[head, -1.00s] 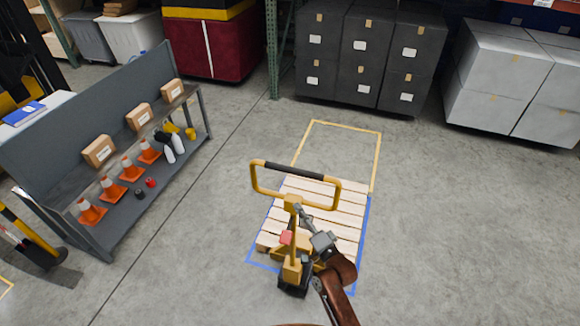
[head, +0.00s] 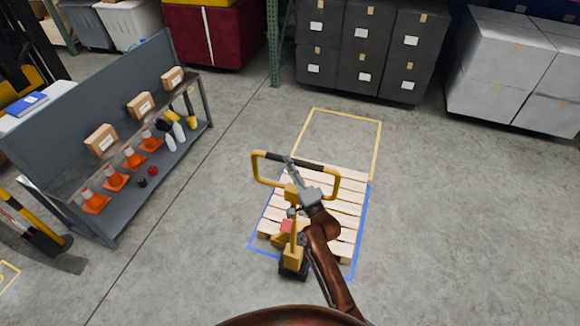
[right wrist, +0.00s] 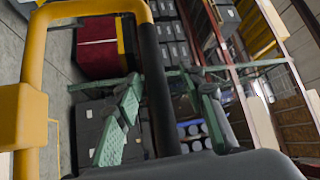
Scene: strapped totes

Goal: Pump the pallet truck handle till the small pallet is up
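The yellow pallet truck (head: 292,255) stands at the near end of the small wooden pallet (head: 345,208). Its handle (head: 332,182) is an upright yellow loop with a black grip bar on top, also seen in the right wrist view (right wrist: 32,75). The pallet lies within a blue floor outline; its height off the floor is hard to tell. My right gripper (head: 289,163) is at the handle's grip bar. In the right wrist view its fingers stand apart, with the black bar (right wrist: 150,60) running between them; contact is unclear. My left gripper is not in view.
An empty yellow floor outline (head: 345,112) lies beyond the pallet. A grey bench (head: 105,215) with cones, boxes and bottles stands at left. Dark stacked bins (head: 365,45) and pale grey crates (head: 510,70) stand behind. The floor at right is clear.

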